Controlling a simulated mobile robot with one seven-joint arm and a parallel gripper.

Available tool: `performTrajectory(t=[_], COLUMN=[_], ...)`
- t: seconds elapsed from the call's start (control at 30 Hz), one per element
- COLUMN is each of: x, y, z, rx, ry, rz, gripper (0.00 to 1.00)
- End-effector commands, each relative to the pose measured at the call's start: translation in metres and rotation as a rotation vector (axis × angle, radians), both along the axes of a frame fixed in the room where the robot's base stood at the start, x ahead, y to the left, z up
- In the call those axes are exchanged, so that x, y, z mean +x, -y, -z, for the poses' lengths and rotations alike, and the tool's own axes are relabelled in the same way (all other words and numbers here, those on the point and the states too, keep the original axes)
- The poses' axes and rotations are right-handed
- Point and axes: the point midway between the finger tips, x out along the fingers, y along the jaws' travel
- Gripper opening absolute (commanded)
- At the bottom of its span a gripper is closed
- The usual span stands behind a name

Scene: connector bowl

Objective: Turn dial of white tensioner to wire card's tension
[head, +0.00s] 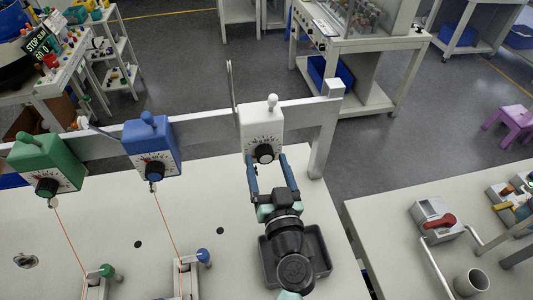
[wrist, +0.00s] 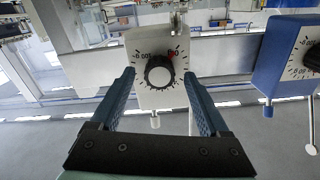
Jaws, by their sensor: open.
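The white tensioner (head: 261,125) is mounted on the grey rail, with a black dial (head: 264,153) low on its front face. In the wrist view the white tensioner (wrist: 140,95) appears upside down. A black card (head: 40,46) with pale text, partly legible as "STOP SLIM" and "60", stands at the far left.
A blue tensioner (head: 152,148) and a green tensioner (head: 47,163) hang left on the rail (head: 213,115), with orange wires running down from them. A dark tray (head: 318,258) lies under my arm. A second table (head: 390,235) with a red-handled device (head: 436,219) stands right.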

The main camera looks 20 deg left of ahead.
Motion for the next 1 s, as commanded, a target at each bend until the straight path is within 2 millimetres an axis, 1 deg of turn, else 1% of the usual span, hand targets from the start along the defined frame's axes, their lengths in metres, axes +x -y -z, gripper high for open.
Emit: performTrajectory(t=[0.03,0.17,0.47,0.57,0.6,0.77,0.9,0.93,1.0], x=[0.0043,0.0095,0.0109,0.0108,0.0108,0.0106,0.0106,0.0106,0.0107], y=[-0.0026,-0.0063,-0.0071,-0.0071,-0.0071,-0.0069,-0.0069,-0.0069,-0.0068], z=[-0.0017,-0.0003,0.0005,0.0004,0.0004,0.0003,0.0003,0.0003,0.0004], rx=[0.0,-0.001,-0.001,-0.001,-0.001,-0.001,-0.001,-0.001,-0.001], ry=[0.0,0.0,0.0,0.0,0.0,0.0,0.0,0.0,-0.001], rz=[0.0,0.0,0.001,0.001,0.001,0.001,0.001,0.001,0.001], gripper=[0.79,0.79,0.79,0.63,0.56,0.27,0.02,0.0,0.0])
